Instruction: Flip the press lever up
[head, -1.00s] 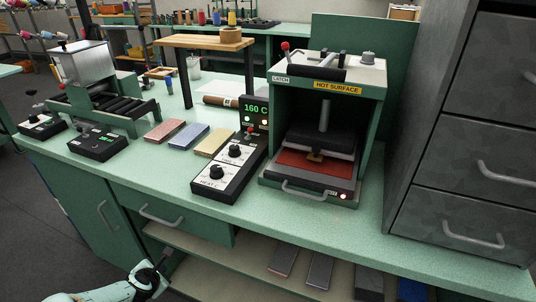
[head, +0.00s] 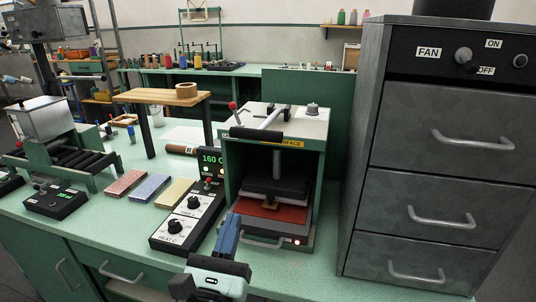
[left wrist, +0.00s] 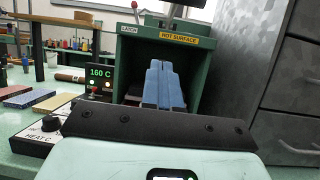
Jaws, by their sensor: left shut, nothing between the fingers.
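The green press (head: 230,165) stands on the bench; its open front shows a dark platen above a red pad (head: 270,210). Its press lever, a black bar (head: 257,134) on a grey arm, lies over the top front edge and partly covers the labels in the head view. A red-knobbed latch (head: 233,106) stands at the top left; it also shows in the left wrist view (left wrist: 134,5). My left gripper (head: 232,218), with blue fingers, is shut and empty in front of the press, below the lever and apart from it. My right gripper is out of view.
A control box (head: 187,220) and a 160 C display stand left of the press. Several coloured bars (head: 150,188) lie farther left, near a wooden stand (head: 165,96). A grey drawer cabinet (head: 435,190) rises close on the right.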

